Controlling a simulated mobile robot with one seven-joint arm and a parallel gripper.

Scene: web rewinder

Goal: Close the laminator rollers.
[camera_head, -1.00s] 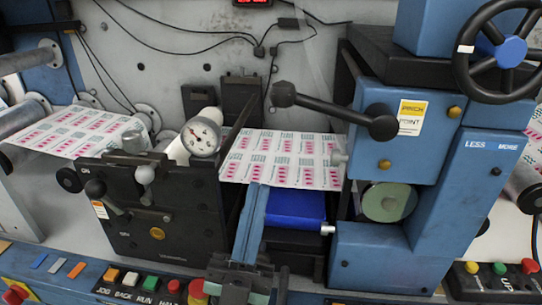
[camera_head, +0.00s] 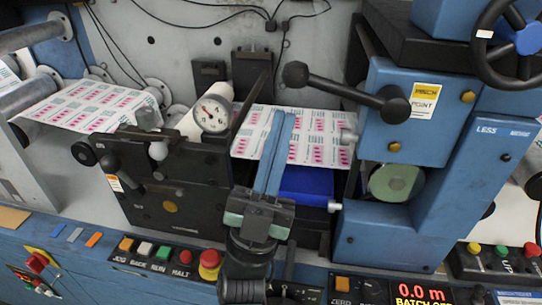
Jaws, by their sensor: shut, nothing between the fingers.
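The blue laminator unit (camera_head: 375,240) stands right of centre, with a greenish roller end (camera_head: 393,183) showing in a round opening. A black lever (camera_head: 345,88) with a ball knob (camera_head: 295,73) points left and slightly up from its hub (camera_head: 394,105). A bright blue roller (camera_head: 306,184) lies under the printed web, left of the unit. Contact between rollers is hidden. My gripper (camera_head: 284,116) is shut and empty. Its long blue fingers point up in front of the web, with the tips below the ball knob in the picture and apart from it.
Left stands a black unit (camera_head: 180,205) with a dial gauge (camera_head: 211,114) and small ball-ended levers. The printed web (camera_head: 325,120) runs behind my fingers. A front panel with buttons and a red stop knob (camera_head: 210,258) lies below. A handwheel (camera_head: 510,40) is at upper right.

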